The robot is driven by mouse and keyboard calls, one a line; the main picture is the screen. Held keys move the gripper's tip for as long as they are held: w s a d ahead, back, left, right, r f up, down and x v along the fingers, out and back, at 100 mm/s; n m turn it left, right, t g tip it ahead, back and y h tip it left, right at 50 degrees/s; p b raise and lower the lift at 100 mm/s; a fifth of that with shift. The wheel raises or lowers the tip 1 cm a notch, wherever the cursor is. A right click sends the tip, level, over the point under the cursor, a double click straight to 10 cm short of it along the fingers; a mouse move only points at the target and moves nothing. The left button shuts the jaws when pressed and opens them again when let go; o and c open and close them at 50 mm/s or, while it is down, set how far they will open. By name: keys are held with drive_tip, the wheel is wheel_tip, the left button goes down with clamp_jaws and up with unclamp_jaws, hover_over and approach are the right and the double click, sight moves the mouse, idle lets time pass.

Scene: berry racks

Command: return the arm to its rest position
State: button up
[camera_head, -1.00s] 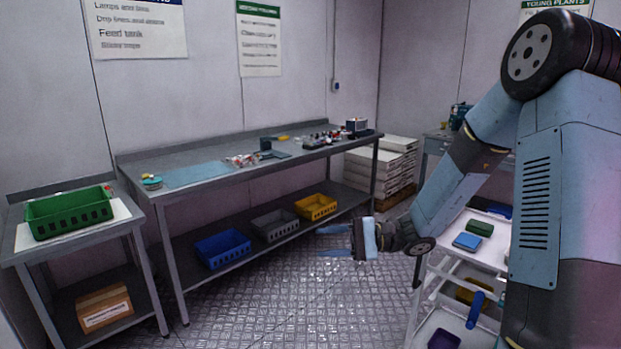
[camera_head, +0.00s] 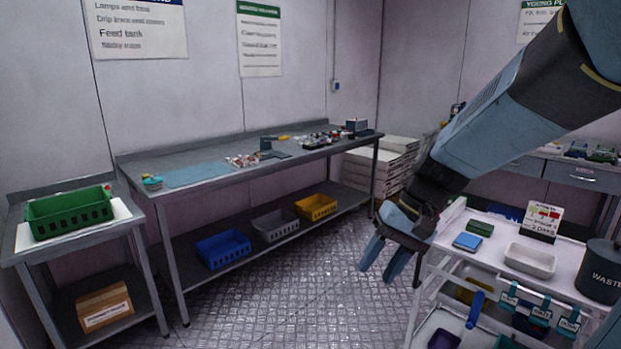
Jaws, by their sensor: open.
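My gripper (camera_head: 384,262) hangs over the floor at the right of the middle, at the left edge of the white cart. Its two blue-grey fingers point down and stand apart, with nothing between them. My arm runs from the gripper up to the top right corner of the view.
The white cart (camera_head: 560,278) holds a white tray (camera_head: 530,261), a sign (camera_head: 543,220) and a dark waste bin (camera_head: 601,272). A long metal bench (camera_head: 222,180) stands along the back wall. A green crate (camera_head: 70,212) sits on the left table. The floor (camera_head: 290,295) between is clear.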

drive_tip(key=s+d+r+t+h, duration=0.5)
drive_tip(key=d+r, duration=0.3)
drive_tip(key=d, duration=0.2)
drive_tip(key=shift+s+d+r+n+t, duration=0.3)
drive_tip(key=shift+s+d+t, duration=0.1)
drive_tip(key=shift+s+t, duration=0.25)
drive_tip(key=shift+w, duration=0.1)
idle(0.4)
